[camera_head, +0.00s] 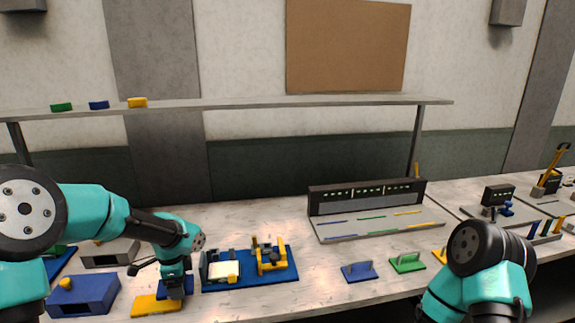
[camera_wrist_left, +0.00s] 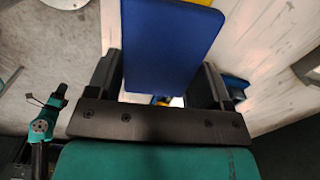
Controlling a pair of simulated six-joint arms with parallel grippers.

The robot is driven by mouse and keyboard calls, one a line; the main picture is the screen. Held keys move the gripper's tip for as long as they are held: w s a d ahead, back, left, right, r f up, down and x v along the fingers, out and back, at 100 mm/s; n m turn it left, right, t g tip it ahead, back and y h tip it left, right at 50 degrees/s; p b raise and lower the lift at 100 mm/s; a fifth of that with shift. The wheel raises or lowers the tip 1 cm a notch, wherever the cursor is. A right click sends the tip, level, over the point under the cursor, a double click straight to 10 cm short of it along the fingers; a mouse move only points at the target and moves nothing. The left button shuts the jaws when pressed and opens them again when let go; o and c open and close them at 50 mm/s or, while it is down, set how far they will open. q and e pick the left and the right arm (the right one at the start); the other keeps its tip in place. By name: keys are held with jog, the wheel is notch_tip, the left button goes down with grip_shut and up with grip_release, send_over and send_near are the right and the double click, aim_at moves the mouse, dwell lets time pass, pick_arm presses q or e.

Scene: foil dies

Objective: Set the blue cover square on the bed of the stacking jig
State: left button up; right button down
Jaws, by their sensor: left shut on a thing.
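My left gripper (camera_head: 176,283) points down over the front left of the bench and is shut on the blue cover (camera_head: 168,290). In the left wrist view the cover (camera_wrist_left: 168,45) is a flat blue rectangle between the two dark fingers (camera_wrist_left: 160,85). A fixture on a blue base, which looks like the stacking jig (camera_head: 285,276), stands to the right of the gripper. It carries a dark frame with a pale block and a yellow clamp. The cover is apart from it. My right arm shows at lower right; its gripper is out of the picture.
A yellow plate (camera_head: 150,307) lies just below the held cover; whether they touch is unclear. A blue box (camera_head: 85,298) stands left of it. Blue (camera_head: 359,272) and green (camera_head: 407,264) handled plates lie to the right. A grey rack (camera_head: 365,197) stands behind. The bench front middle is clear.

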pick_arm(q)
jog(key=d+r+n, duration=1.1)
jog(key=r+n, duration=0.3)
jog(key=shift+d, duration=0.4)
